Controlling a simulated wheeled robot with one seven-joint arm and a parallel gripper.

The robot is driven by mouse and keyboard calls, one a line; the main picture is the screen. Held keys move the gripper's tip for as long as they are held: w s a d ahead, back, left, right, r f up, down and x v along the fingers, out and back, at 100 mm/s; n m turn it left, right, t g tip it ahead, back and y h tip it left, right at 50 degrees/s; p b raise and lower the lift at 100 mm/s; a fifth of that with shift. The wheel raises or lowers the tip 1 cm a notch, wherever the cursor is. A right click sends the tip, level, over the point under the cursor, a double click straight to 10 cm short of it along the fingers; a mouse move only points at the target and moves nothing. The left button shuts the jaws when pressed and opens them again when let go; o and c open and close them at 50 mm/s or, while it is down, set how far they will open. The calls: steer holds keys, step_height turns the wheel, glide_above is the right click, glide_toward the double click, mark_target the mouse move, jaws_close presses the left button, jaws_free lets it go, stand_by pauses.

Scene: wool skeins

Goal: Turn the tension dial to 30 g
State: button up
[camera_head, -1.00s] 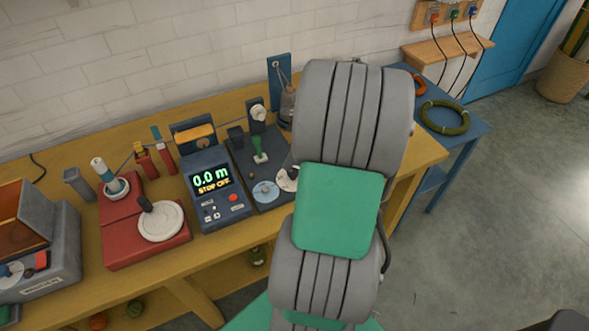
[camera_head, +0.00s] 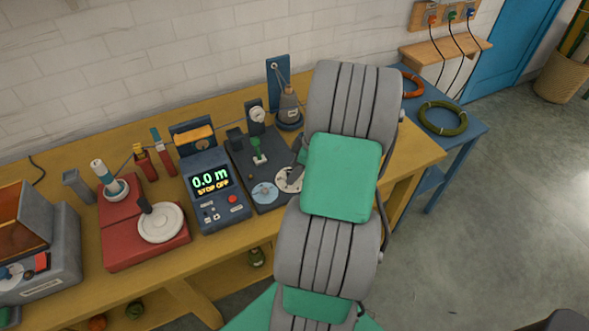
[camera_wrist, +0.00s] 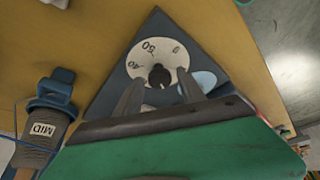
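The tension dial (camera_head: 289,179) is a white disc on a dark panel, partly hidden by my arm in the head view. In the wrist view the dial face (camera_wrist: 143,56) shows 40, 50 and 0, with its lower part hidden by my fingers. A black knob (camera_wrist: 159,75) stands at its centre. My gripper (camera_wrist: 160,83) is open, with its two grey fingers apart, one on each side of the knob in the picture. I cannot tell whether they touch it. The dial's pointer setting is not clear.
A meter (camera_head: 214,190) reads 0.0 m, STOP OFF. A cone-shaped object (camera_head: 289,110) stands behind. A block labelled MID (camera_wrist: 42,130) is at the wrist view's left.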

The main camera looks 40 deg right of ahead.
jaws_close()
steer(key=shift+m, duration=0.3)
stand_by(0.3)
steer(key=m, duration=0.1)
steer(key=m+h+b, duration=0.1)
steer(key=m, duration=0.1)
steer(key=m+t+h, duration=0.1)
steer(key=m, duration=0.1)
steer(key=shift+a+b, duration=0.25)
steer(key=shift+b, duration=0.05)
steer(key=m+h, duration=0.1)
steer(key=m, duration=0.2)
steer(key=m+h, duration=0.1)
steer(key=m, duration=0.2)
steer(key=shift+a+b, duration=0.2)
steer(key=shift+b, duration=0.15)
steer(key=shift+g, duration=0.3)
steer(key=shift+o, duration=1)
jaws_free()
